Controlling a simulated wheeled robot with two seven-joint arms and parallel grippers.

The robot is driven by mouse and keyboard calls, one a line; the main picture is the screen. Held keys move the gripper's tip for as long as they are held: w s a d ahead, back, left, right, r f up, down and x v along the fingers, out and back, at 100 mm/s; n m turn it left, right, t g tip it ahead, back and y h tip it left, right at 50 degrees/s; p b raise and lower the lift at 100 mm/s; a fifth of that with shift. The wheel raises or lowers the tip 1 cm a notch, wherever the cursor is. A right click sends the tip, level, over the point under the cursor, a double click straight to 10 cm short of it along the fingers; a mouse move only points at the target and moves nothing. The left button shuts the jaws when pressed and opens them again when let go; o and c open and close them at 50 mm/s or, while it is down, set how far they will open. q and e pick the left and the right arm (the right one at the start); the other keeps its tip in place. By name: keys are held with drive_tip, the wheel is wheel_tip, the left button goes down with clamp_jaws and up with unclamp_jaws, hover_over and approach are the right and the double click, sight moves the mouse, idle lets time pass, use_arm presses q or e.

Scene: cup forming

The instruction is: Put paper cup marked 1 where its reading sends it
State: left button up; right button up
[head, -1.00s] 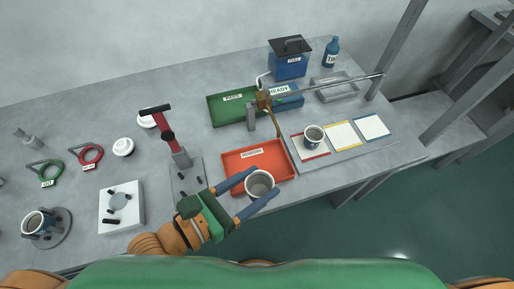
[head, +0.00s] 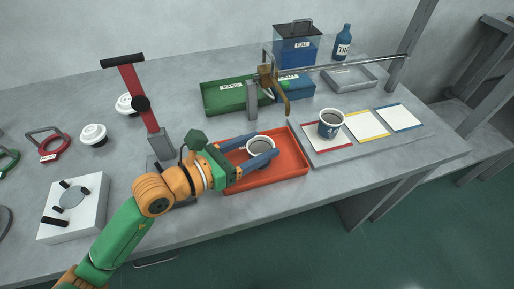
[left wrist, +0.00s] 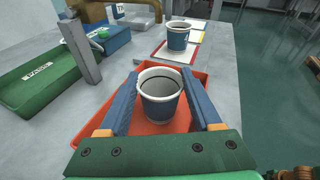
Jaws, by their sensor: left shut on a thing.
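My left gripper (head: 246,160) is shut on a white-rimmed blue paper cup (head: 260,145), with a finger on either side. The cup is upright over the orange-red tray (head: 291,168); I cannot tell whether its base touches the tray floor. In the left wrist view the same cup (left wrist: 160,98) stands between the blue fingers within the tray outline; no number is readable on it. A second blue cup (head: 330,128), with a mark I cannot read surely, stands on the red-edged card. The green PASS tray (head: 225,97) lies behind. My right gripper is not in view.
Yellow and blue-edged cards lie at right.

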sight(251, 153)
use_arm(q)
drive_tip(key=shift+f, duration=0.15)
drive_tip(key=o, duration=1.3)
drive_tip(key=shift+r, duration=0.3)
drive_tip(key=v, duration=0.2)
drive_tip(key=b+v, duration=0.1)
drive_tip(key=v, duration=0.2)
drive_tip(key=f+b+v, duration=0.1)
drive_tip(key=v, duration=0.1)
drive_tip(key=shift+s+a, duration=0.2)
drive_tip(key=shift+s, duration=0.05)
drive_tip(key=s+a+r+p, duration=0.1)
drive_tip(key=s+a+p, duration=0.1)
drive_tip(key=p, duration=0.1)
drive_tip(key=shift+a+r, duration=0.2)
drive_tip(key=shift+r, duration=0.2)
drive_tip(key=shift+s+a+p, duration=0.3)
drive_tip(key=shift+a+p, duration=0.15)
drive_tip(key=shift+a, duration=0.05)
